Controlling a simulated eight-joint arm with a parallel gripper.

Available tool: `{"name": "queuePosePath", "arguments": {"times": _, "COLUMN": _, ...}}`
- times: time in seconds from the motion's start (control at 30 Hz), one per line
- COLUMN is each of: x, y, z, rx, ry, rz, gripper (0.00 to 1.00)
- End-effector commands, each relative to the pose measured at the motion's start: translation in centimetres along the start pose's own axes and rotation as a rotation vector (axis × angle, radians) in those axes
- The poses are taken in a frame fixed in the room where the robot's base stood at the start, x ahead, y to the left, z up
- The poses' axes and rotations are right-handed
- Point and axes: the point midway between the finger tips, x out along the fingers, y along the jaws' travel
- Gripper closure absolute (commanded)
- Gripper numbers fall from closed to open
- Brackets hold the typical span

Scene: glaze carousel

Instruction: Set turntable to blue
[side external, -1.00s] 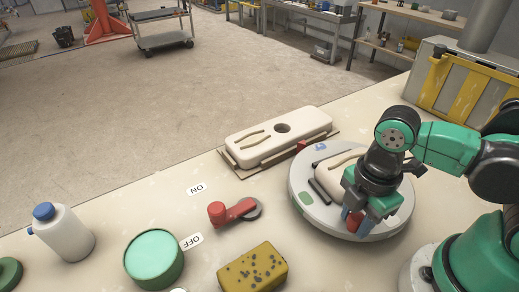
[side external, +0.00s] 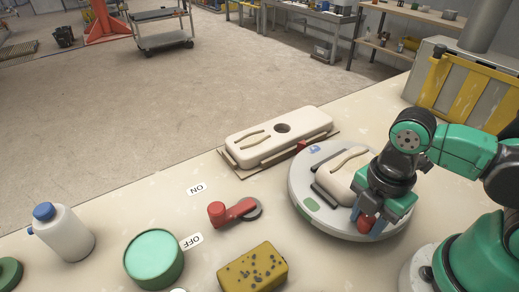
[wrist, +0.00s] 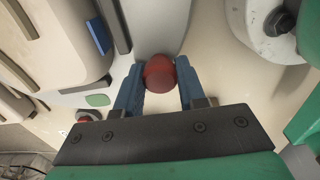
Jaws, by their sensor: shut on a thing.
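The round grey turntable (side external: 300,188) carries a cream plier-shaped mould half (side external: 345,175). A blue mark (side external: 315,149) lies on its far left rim, close to a small red block (side external: 303,146) beside the turntable. A green mark (side external: 311,204) lies on its left rim and also shows in the wrist view (wrist: 97,100). My gripper (wrist: 160,92) is shut on a red knob (wrist: 160,73) at the turntable's near edge. The knob (side external: 366,224) is partly hidden by the fingers in the side view.
A red lever (side external: 232,212) sits left of the turntable, between ON and OFF labels. A yellow sponge (side external: 252,267), a green round container (side external: 153,259) and a white bottle (side external: 66,234) stand at the front left. Another cream mould (side external: 279,136) lies behind the turntable.

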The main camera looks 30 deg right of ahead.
Motion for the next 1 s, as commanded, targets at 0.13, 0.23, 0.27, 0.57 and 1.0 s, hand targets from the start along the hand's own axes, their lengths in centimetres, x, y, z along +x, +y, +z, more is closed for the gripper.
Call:
{"name": "queuePosePath", "arguments": {"times": 0.13, "x": 0.0, "y": 0.0, "z": 0.1, "rx": 0.003, "ry": -0.003, "rz": 0.002, "gripper": 0.52}}
{"name": "queuePosePath", "arguments": {"times": 0.23, "x": 0.0, "y": 0.0, "z": 0.0, "rx": 0.002, "ry": -0.002, "rz": 0.002, "gripper": 0.52}}
{"name": "queuePosePath", "arguments": {"times": 0.27, "x": 0.0, "y": 0.0, "z": 0.0, "rx": 0.002, "ry": -0.002, "rz": 0.002, "gripper": 0.52}}
{"name": "queuePosePath", "arguments": {"times": 0.57, "x": -0.4, "y": 0.1, "z": 0.0, "rx": 0.001, "ry": -0.001, "rz": 0.001, "gripper": 0.52}}
{"name": "queuePosePath", "arguments": {"times": 1.0, "x": -4.1, "y": 0.1, "z": 0.0, "rx": 0.002, "ry": -0.002, "rz": 0.001, "gripper": 0.52}}
